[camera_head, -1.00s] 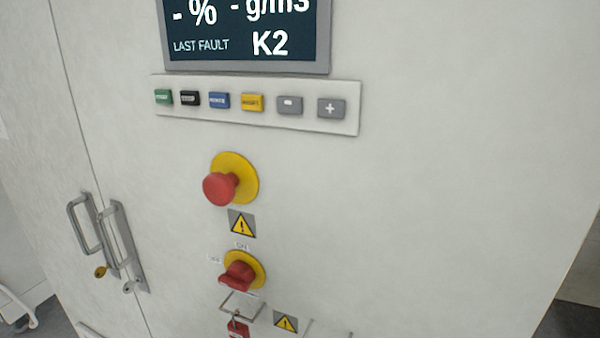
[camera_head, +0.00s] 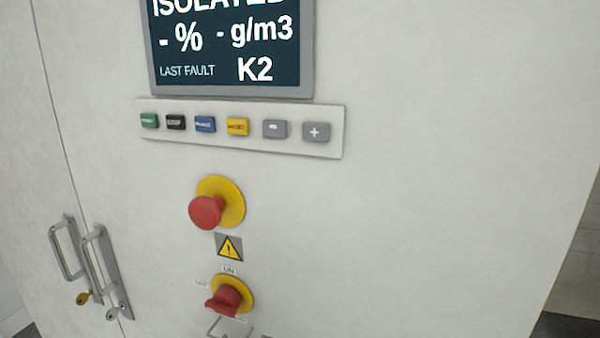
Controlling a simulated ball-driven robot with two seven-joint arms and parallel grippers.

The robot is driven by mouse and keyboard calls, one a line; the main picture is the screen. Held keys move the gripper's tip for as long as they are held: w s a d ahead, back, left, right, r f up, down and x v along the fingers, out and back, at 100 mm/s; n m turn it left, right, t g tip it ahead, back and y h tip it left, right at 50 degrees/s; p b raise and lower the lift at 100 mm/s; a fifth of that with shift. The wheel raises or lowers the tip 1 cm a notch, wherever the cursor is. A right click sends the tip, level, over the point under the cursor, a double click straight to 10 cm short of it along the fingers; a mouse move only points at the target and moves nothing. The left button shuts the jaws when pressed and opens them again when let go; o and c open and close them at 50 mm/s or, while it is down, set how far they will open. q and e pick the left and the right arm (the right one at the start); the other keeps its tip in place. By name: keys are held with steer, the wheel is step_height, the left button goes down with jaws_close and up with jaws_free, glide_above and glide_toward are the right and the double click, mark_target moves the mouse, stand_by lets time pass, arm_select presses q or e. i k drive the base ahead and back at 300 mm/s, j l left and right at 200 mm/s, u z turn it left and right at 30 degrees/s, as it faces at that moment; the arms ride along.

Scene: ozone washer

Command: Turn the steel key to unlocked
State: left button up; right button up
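The steel key (camera_head: 114,313) sits low on the cabinet's front at the left, at the lower end of the right one of two door handles (camera_head: 103,268). It is small, and I cannot tell which position it is turned to. A brass key (camera_head: 83,298) sits just left of it, below the left handle (camera_head: 66,247). Neither of my grippers is in the picture.
A display (camera_head: 232,45) reads ISOLATED and LAST FAULT K2. Below it are a button strip (camera_head: 333,147), a red mushroom button (camera_head: 206,212) on a yellow disc, and a red rotary switch (camera_head: 223,300) with a metal bracket (camera_head: 213,329) beneath. The cabinet's right side is bare.

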mark_target(112, 312)
steer(key=u, duration=1.25)
